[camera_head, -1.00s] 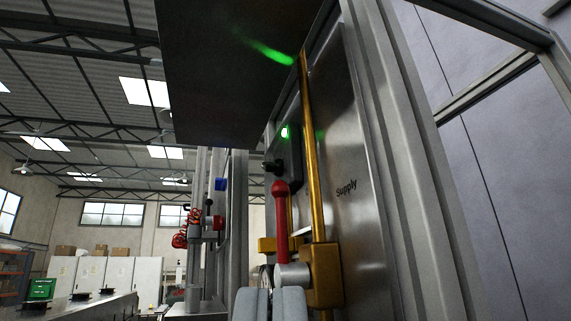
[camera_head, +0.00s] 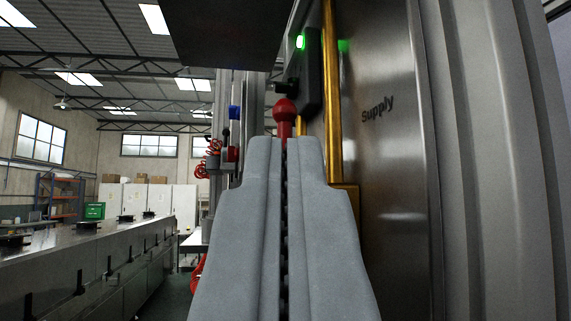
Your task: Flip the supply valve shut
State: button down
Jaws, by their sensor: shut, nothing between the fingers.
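The supply valve's red lever (camera_head: 285,113) stands upright, with its round knob on top. It is beside the brass pipe (camera_head: 333,90), on the steel panel marked "Supply" (camera_head: 378,110). My gripper (camera_head: 284,142) is shut and empty, its grey fingers pointing at the lever just below the knob. The fingers hide the lower part of the lever and most of the valve body; an edge of the brass body (camera_head: 349,192) shows to their right. I cannot tell whether the fingertips touch the lever.
A dark box with a lit green lamp (camera_head: 300,42) and a black knob is above the lever. A dark plate (camera_head: 235,30) overhangs at the top. A steel counter (camera_head: 90,270) runs along the left. A grey post (camera_head: 480,160) stands at the right.

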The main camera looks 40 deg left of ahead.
aim_at(282, 108)
jog(key=x, duration=0.5)
jog(key=w+f+x, duration=0.1)
jog(key=x, duration=0.2)
jog(key=shift+a, duration=0.35)
jog(key=shift+w+a, duration=0.65)
jog(key=shift+w, duration=0.1)
jog(key=shift+a+r, duration=0.1)
jog(key=shift+a, duration=0.05)
